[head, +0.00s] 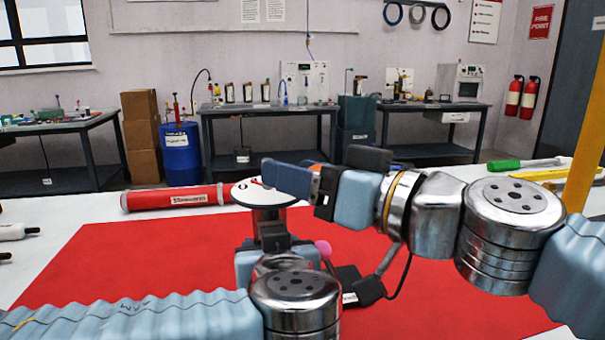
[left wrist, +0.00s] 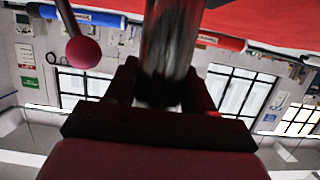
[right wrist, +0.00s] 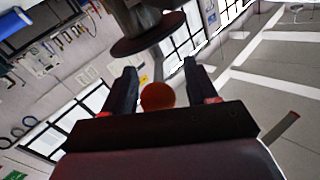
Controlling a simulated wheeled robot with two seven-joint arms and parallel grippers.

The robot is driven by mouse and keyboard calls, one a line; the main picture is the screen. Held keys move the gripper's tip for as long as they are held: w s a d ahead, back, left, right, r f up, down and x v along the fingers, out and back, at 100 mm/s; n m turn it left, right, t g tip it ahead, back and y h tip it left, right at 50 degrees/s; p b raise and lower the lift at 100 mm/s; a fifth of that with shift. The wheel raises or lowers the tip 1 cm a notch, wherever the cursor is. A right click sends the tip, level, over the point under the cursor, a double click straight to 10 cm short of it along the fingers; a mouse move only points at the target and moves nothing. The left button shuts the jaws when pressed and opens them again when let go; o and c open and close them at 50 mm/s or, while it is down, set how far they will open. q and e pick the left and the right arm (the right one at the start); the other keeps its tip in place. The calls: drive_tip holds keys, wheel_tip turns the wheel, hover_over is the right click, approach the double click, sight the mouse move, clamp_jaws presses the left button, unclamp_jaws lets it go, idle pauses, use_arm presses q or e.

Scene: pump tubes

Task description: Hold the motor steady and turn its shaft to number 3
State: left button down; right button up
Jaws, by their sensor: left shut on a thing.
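The motor is a metal cylinder (left wrist: 165,45) topped by a round white dial (head: 262,197) with dark marks and a small red part. My left gripper (head: 271,232) is shut on the motor's body below the dial; its fingers sit on both sides of the cylinder in the left wrist view. My right gripper (head: 308,165) is open beside the dial at its right, with one finger close to the dial's edge. In the right wrist view an orange-red ball (right wrist: 157,96) shows between its fingers, and the dark disc (right wrist: 150,40) lies beyond the tips. The dial's numbers are mostly hidden.
A red mat (head: 130,265) covers the white table. A red tube (head: 178,197) lies behind the dial. A pink ball (head: 322,248) on a rod and a black cabled block (head: 360,285) are at the right. A green-handled screwdriver (head: 515,164) lies far right.

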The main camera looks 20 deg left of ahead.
drive_tip(key=shift+d, duration=0.1)
drive_tip(key=v, duration=1.2)
drive_tip(key=w+a+g, duration=0.1)
drive_tip(key=a, duration=0.2)
drive_tip(key=w+a+n+g, duration=0.1)
drive_tip(key=a, duration=0.2)
drive_tip(key=w+a+n+y, duration=0.1)
drive_tip(key=w+a, duration=0.1)
drive_tip(key=a, duration=0.1)
drive_tip(key=shift+a+g, duration=0.15)
drive_tip(key=shift+g, duration=0.25)
drive_tip(key=shift+c, duration=0.2)
clamp_jaws()
